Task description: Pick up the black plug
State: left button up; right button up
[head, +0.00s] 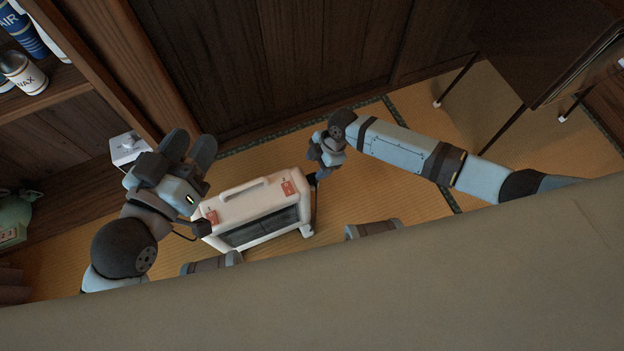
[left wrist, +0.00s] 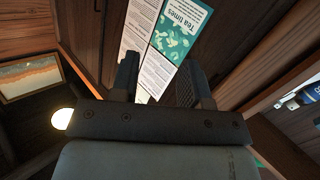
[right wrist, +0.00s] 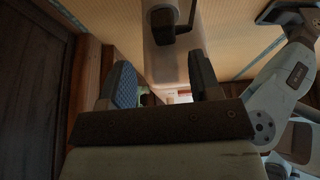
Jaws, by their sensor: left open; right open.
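A white heater-like appliance (head: 255,205) with a top handle and red labels stands on the tatami in the head view. My right gripper (head: 322,162) is beside its right end, pointing down. In the right wrist view, its open fingers (right wrist: 162,78) have the appliance's pale side (right wrist: 160,60) between and beyond them. A small black piece (right wrist: 165,20) is on that side; I cannot tell whether it is the black plug. My left gripper (head: 190,145) is raised left of the appliance, open and empty. A dark cord (head: 184,237) shows below it.
A small white box (head: 127,149) is by the left wall. A wooden shelf (head: 65,80) with cans and bottles is at upper left. A dark table (head: 545,45) with thin legs is at upper right. Open tatami (head: 400,190) lies right of the appliance. Posters (left wrist: 165,40) face my left wrist.

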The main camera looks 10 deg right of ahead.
aim_at(312, 179)
jog(key=shift+a+f+b, duration=0.1)
jog(key=shift+f+b, duration=0.2)
jog(key=shift+f, duration=0.2)
jog(key=b+x, duration=0.2)
jog(key=x, duration=0.1)
jog(key=b+x, duration=0.1)
jog(key=shift+s+d+f, duration=0.25)
jog(key=shift+s+f, duration=0.05)
jog(key=shift+f, duration=0.05)
jog(key=shift+c, duration=0.4)
pick_arm(q)
jog(key=shift+w+a+r+m+t, duration=0.1)
jog(key=shift+w+a+m+t, duration=0.2)
jog(key=shift+w+m, duration=0.2)
jog(key=shift+w+a+r+m+t, duration=0.1)
jog(key=shift+w+a+m+t, duration=0.1)
jog(key=shift+w+m+t, duration=0.3)
pick_arm(e)
jog(key=c, duration=0.9)
